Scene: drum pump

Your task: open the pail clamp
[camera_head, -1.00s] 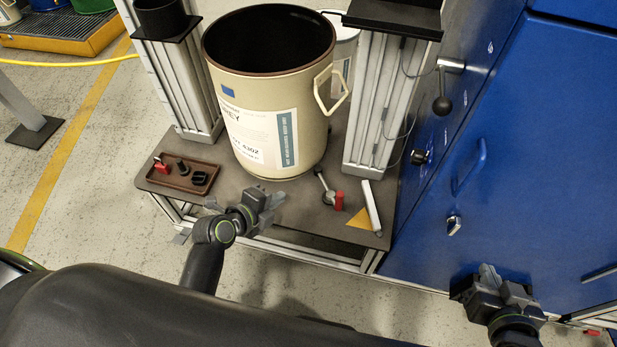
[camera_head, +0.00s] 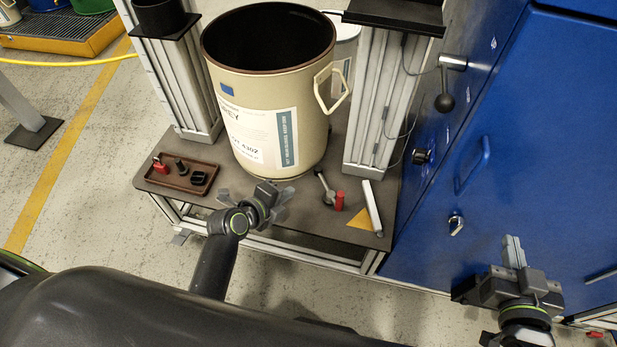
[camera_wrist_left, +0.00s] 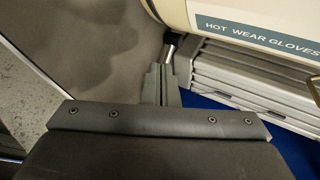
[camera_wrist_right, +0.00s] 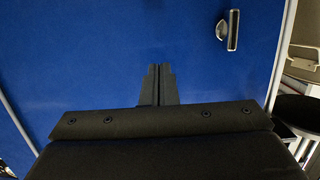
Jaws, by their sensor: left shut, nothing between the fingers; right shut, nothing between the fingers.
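The cream pail (camera_head: 268,100) with a dark open top stands on the dark bench plate (camera_head: 225,190). A small metal lever with a dark knob (camera_head: 326,188) is on the plate at the pail's lower right; I cannot tell whether it is the clamp. My left gripper (camera_head: 284,195) is shut and empty, low in front of the pail, left of that lever. In the left wrist view, a shiny metal rod (camera_wrist_left: 170,49) shows just beyond its fingertips (camera_wrist_left: 158,75), beside the pail. My right gripper (camera_head: 513,247) is shut and empty before the blue cabinet (camera_head: 530,140).
A brown tray (camera_head: 150,175) with small parts lies left of the pail. A red cylinder (camera_head: 339,201) and a pale bar (camera_head: 371,206) lie right of the lever. Metal posts (camera_head: 376,110) flank the pail. The cabinet has a silver latch (camera_head: 456,224).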

